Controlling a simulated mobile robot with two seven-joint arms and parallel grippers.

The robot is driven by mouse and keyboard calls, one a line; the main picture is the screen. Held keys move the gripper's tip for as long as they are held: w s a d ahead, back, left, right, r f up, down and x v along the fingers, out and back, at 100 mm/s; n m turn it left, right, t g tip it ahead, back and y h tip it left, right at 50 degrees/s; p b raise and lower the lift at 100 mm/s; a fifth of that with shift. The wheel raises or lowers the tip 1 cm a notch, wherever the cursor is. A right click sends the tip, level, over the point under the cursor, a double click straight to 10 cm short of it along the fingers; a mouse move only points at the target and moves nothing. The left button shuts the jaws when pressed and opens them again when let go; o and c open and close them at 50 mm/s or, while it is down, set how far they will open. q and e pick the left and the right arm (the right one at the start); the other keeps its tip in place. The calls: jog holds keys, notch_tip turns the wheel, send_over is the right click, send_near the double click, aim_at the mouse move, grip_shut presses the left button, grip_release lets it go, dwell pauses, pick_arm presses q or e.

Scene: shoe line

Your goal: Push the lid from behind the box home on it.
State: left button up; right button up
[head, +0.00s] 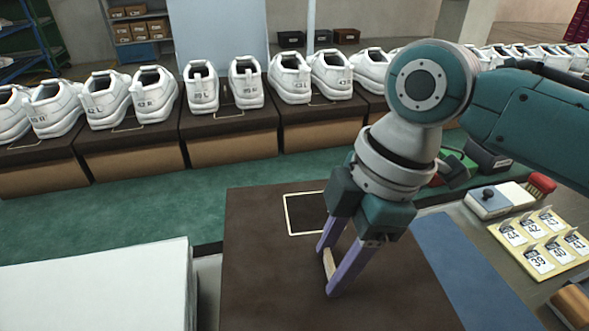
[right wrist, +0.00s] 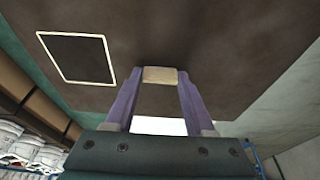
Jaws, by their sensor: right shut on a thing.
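A large dark brown lid (head: 265,270) lies flat in front of me, with a cream-outlined black square on its top. It also shows in the right wrist view (right wrist: 210,40). The box under it is hidden, so I cannot tell how the lid sits on it. My right gripper (head: 328,270) points down at the lid, its purple fingers shut on a small beige piece (right wrist: 160,75) at the lid's surface. I cannot tell whether that piece is part of the lid. My left gripper is not in view.
A row of brown boxes (head: 232,148) with white shoes stands behind a green strip (head: 130,215). A white block (head: 100,290) is at left. At right are a blue mat (head: 460,265), a number-card tray (head: 545,268) and a red brush (head: 541,184).

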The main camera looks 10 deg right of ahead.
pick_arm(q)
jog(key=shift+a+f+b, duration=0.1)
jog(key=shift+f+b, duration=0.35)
pick_arm(e)
jog(key=shift+f, duration=0.6)
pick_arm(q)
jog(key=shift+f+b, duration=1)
pick_arm(e)
jog(key=shift+f, duration=1.4)
jog(key=o, duration=1.3)
jog(key=shift+c, duration=0.2)
jog(key=shift+r, duration=0.1)
